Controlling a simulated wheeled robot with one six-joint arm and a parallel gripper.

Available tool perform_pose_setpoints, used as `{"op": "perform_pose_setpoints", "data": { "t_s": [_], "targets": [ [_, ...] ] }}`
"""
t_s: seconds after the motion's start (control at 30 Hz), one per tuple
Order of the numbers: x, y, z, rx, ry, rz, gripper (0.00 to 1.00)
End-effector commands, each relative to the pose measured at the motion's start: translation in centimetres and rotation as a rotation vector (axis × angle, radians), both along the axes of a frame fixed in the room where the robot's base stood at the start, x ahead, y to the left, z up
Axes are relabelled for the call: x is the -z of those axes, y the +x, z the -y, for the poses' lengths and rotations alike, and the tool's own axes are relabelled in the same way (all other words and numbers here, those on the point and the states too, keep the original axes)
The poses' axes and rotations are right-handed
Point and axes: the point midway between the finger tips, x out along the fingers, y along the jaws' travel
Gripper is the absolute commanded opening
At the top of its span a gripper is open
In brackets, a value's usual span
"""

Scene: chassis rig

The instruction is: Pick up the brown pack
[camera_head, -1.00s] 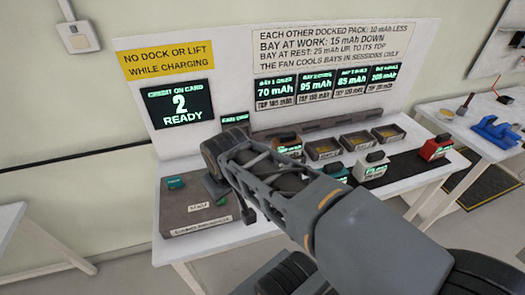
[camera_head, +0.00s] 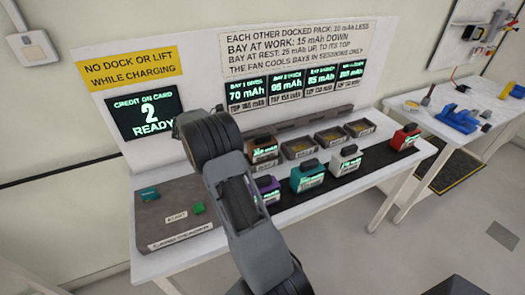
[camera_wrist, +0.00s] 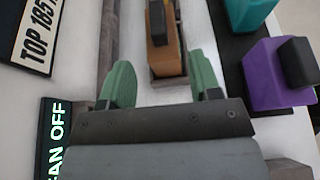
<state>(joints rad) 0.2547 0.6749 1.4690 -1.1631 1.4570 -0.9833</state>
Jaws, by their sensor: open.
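The brown pack (camera_head: 264,149) with a dark handle on top sits in the leftmost bay of the row on the bench, just right of my wrist in the head view. In the wrist view the brown pack (camera_wrist: 167,62) shows upper middle, its dark handle toward the top edge. My gripper (camera_wrist: 161,62) is open, its two green fingers apart on either side of the pack's line, with nothing held. Whether the fingers reach down beside the pack cannot be told. In the head view my arm hides the fingers.
A purple pack (camera_head: 267,189), a teal pack (camera_head: 307,177), a white pack (camera_head: 345,161) and a red pack (camera_head: 404,138) stand on the dark strip in front. Bays to the right of the brown pack look empty. A grey tray (camera_head: 180,232) lies at left; the sign board stands behind.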

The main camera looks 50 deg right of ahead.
Motion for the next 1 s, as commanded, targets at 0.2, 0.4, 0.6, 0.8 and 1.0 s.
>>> {"op": "perform_pose_setpoints", "data": {
  "t_s": [0.2, 0.4, 0.6, 0.8, 1.0],
  "targets": [
    [1.4, -1.2, 3.5, 0.001, -0.007, -0.018, 0.57],
    [2.7, -2.2, 6.0, -0.002, -0.006, -0.017, 0.57],
    [3.2, -2.6, 7.1, -0.003, -0.006, -0.015, 0.57],
    [3.5, -2.9, 7.9, -0.002, -0.006, -0.015, 0.57],
    [4.6, -3.5, 10.0, 0.000, -0.004, -0.016, 0.57]
  ]
}}
